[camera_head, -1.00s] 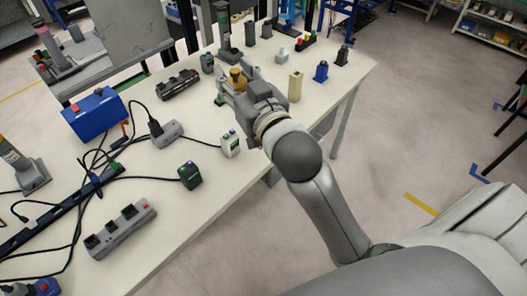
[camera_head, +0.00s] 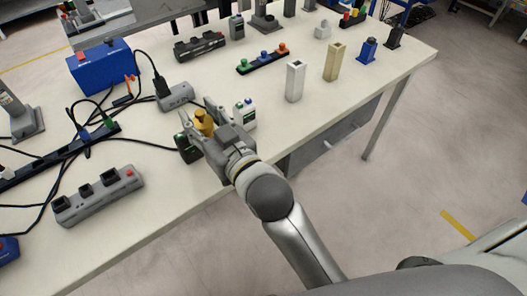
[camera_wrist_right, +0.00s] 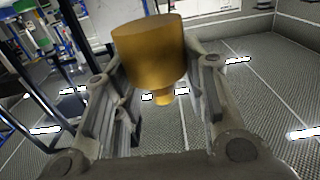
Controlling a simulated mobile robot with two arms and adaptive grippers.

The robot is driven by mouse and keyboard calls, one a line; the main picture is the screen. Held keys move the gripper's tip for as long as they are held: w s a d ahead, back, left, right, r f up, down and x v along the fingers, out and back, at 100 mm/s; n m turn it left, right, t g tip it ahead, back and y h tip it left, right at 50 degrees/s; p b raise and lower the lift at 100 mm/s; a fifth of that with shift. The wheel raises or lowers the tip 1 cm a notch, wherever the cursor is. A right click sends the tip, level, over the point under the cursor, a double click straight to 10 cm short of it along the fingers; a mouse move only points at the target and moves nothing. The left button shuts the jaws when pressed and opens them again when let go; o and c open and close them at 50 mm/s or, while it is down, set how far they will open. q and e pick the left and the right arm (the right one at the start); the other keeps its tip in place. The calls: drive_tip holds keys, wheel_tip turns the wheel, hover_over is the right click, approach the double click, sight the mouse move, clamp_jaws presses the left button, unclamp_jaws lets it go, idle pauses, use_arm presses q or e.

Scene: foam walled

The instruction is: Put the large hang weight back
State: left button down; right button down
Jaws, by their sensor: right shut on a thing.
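My right gripper (camera_head: 203,122) is shut on a brass-coloured weight (camera_head: 204,123), a cylinder with a narrower stem. In the right wrist view the weight (camera_wrist_right: 150,52) sits between the two fingers, with its wide body up and the small stem below. In the head view the gripper is over the front part of the white table, beside a white bottle and a dark green-and-black box; its exact height above the table cannot be told. My left gripper is not in view.
The white bottle (camera_head: 244,114) and the dark box (camera_head: 187,148) stand close to the gripper. A black rail with coloured knobs (camera_head: 263,59), a white post (camera_head: 294,82) and a tan post (camera_head: 334,62) stand further back. Cables and power strips (camera_head: 98,196) crowd the left. The front right tabletop is clear.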

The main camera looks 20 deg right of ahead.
drive_tip(key=d+f, duration=0.2)
drive_tip(key=d, duration=0.2)
drive_tip(key=w+d+f, duration=0.1)
drive_tip(key=d+f, duration=0.2)
drive_tip(key=d, duration=0.1)
drive_tip(key=d+f, duration=0.3)
drive_tip(key=d, duration=0.1)
drive_tip(key=shift+w+d+f, duration=0.15)
drive_tip(key=shift+d+f, duration=0.1)
drive_tip(key=shift+d, duration=0.15)
drive_tip(key=f, duration=0.1)
drive_tip(key=d+f, duration=0.1)
drive_tip(key=f, duration=0.1)
drive_tip(key=shift+f+b, duration=0.25)
drive_tip(key=shift+b, duration=0.1)
drive_tip(key=shift+a+f, duration=0.1)
drive_tip(key=shift+f, duration=0.2)
drive_tip(key=shift+f, duration=0.1)
drive_tip(key=c, duration=0.9)
unclamp_jaws()
drive_tip(key=shift+f, duration=0.1)
